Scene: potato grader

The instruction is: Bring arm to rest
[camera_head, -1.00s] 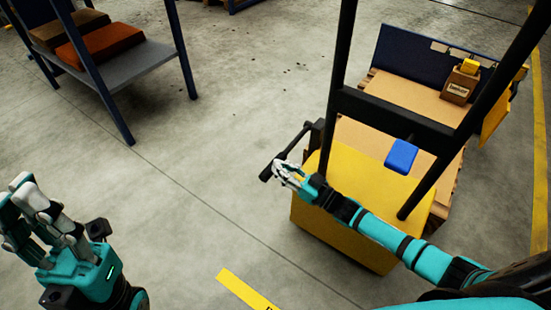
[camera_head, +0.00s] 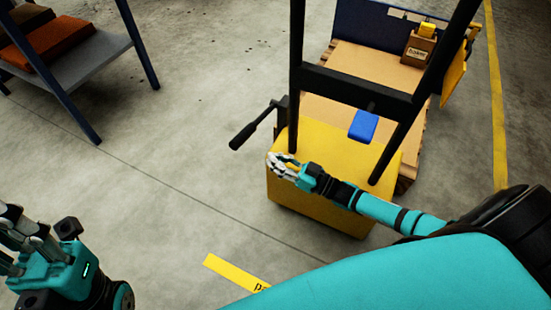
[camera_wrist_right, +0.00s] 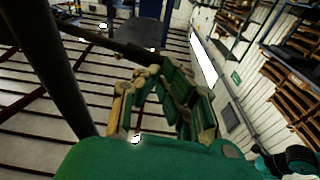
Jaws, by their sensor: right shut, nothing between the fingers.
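My right arm reaches in from the lower right of the head view. Its gripper (camera_head: 283,167) is shut and empty, in front of the upper left part of a yellow truck body (camera_head: 325,215). Whether it touches that body cannot be told. In the right wrist view the fingers of the same gripper (camera_wrist_right: 165,95) are close together with nothing between them. My left gripper (camera_head: 22,235) is at the lower left edge of the head view. Its fingers are partly cut off, so its opening is unclear.
The truck has a black handle (camera_head: 252,130) and a dark mast (camera_head: 355,88) close by my right gripper. A blue block (camera_head: 363,125) and a cardboard box (camera_head: 416,50) are behind. A shelf (camera_head: 75,75) stands upper left. The floor between is clear.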

